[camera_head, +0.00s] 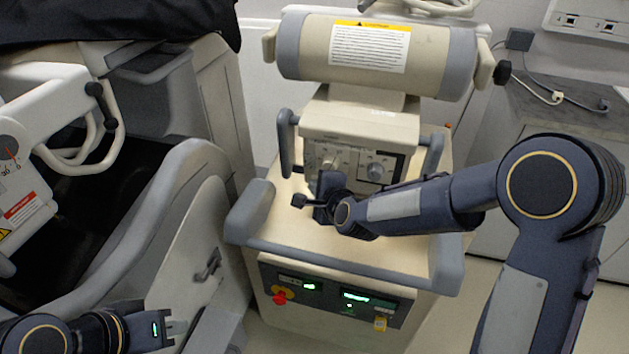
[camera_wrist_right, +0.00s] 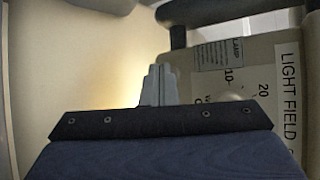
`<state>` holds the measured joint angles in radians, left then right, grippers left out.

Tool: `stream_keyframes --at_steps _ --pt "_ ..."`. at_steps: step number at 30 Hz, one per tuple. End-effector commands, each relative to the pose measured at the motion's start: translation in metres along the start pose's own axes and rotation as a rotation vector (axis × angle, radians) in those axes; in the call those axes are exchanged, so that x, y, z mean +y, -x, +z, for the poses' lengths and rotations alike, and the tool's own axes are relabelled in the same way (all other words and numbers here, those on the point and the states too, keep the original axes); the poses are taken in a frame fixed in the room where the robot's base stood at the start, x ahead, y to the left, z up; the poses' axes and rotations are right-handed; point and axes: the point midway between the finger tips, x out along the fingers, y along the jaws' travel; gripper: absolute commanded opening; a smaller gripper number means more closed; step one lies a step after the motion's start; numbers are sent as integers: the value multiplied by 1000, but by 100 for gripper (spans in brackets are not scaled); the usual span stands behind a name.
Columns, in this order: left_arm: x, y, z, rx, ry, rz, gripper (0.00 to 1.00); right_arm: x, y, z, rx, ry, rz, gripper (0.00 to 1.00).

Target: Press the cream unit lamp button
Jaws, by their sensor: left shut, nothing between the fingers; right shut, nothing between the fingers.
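The cream unit (camera_head: 360,125) has a front panel with knobs and dials under a large cylinder. My right gripper (camera_head: 326,178) is at the left part of this panel, shut and empty. In the right wrist view its closed fingertips (camera_wrist_right: 160,72) point towards a cream surface. I cannot make out the lamp button; the gripper covers part of the panel. I cannot tell whether the fingertips touch anything. My left gripper (camera_head: 172,328) is low at the left, shut and empty.
Grey handles (camera_head: 286,140) flank the panel. Below, the cart has a grey front rail (camera_head: 340,268) and a control strip with green displays and a red button (camera_head: 281,297). A grey-and-white machine (camera_head: 150,215) stands close on the left. A grey cabinet (camera_head: 545,110) stands behind right.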

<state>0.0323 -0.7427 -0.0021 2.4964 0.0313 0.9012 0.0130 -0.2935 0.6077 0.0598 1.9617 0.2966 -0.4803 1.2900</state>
Motion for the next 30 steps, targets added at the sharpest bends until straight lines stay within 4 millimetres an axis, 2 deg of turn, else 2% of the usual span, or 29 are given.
stream_keyframes --at_steps 13,30 --pt "0 -1 0 0 0 0 0 -1 0 -1 1 0 -2 0" --pt "-2 -4 2 0 0 0 0 8 11 8 1 0 -1 0"
